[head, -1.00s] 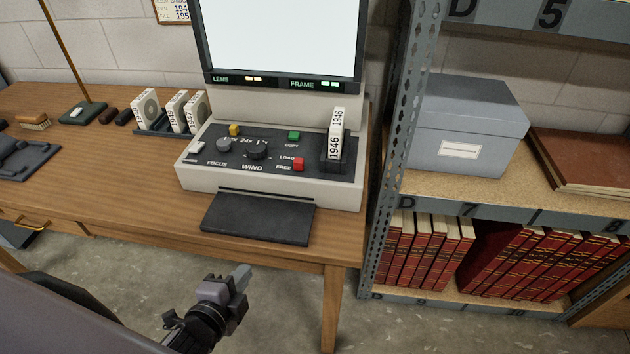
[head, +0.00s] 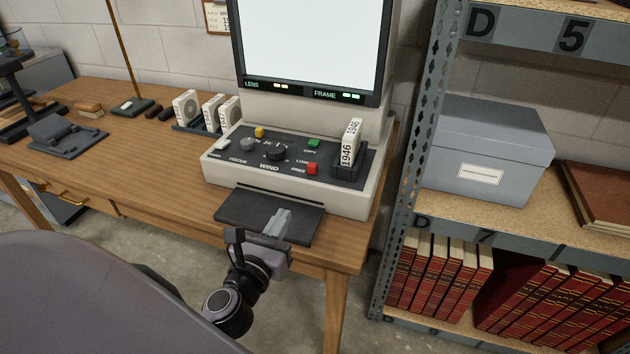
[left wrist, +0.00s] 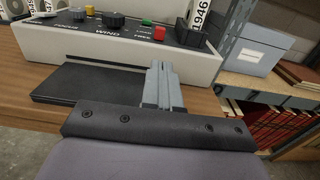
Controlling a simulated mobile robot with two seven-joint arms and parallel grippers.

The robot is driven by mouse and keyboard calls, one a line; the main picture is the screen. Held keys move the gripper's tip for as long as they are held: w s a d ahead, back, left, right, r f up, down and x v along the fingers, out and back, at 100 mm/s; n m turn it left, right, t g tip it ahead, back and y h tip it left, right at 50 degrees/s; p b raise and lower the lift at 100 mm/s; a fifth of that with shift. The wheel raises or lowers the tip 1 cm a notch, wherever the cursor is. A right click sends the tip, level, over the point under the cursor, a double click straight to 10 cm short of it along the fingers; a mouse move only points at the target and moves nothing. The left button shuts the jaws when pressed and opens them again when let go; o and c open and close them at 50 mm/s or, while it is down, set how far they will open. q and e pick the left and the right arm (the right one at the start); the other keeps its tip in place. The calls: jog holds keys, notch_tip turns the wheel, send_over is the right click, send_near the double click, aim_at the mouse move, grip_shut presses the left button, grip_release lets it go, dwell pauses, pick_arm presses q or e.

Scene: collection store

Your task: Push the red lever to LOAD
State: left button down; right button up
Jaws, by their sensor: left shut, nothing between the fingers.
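The red lever (head: 312,169) is a small red knob on the dark control panel of the microfilm reader (head: 222,175), beside the LOAD and FREE labels. It sits nearer the FREE label. In the left wrist view the red lever (left wrist: 159,33) shows just beyond the fingertips, at the panel's front. My left gripper (head: 283,214) is shut and empty. Its fingers show over the black plate in front of the reader, short of the lever and apart from it. My right gripper is not in view.
A green button (head: 313,143) and a 1946 film box (head: 351,143) are close to the lever. The black plate (head: 240,208) juts out in front. A metal shelf (head: 408,180) stands to the right. The wooden desk (head: 150,160) has free room left of the reader.

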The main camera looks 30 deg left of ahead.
pick_arm(q)
jog(key=shift+w, duration=0.15)
jog(key=p, duration=0.1)
send_near(310, 168)
jog(key=x, duration=0.5)
jog(key=shift+d+f, duration=0.15)
jog(key=shift+x, duration=0.95)
jog(key=x, duration=0.3)
jog(key=shift+w+f, duration=0.1)
jog(key=shift+w, duration=0.15)
jog(key=shift+w+r, duration=0.1)
jog(key=shift+r, duration=0.1)
jog(key=shift+a, duration=0.2)
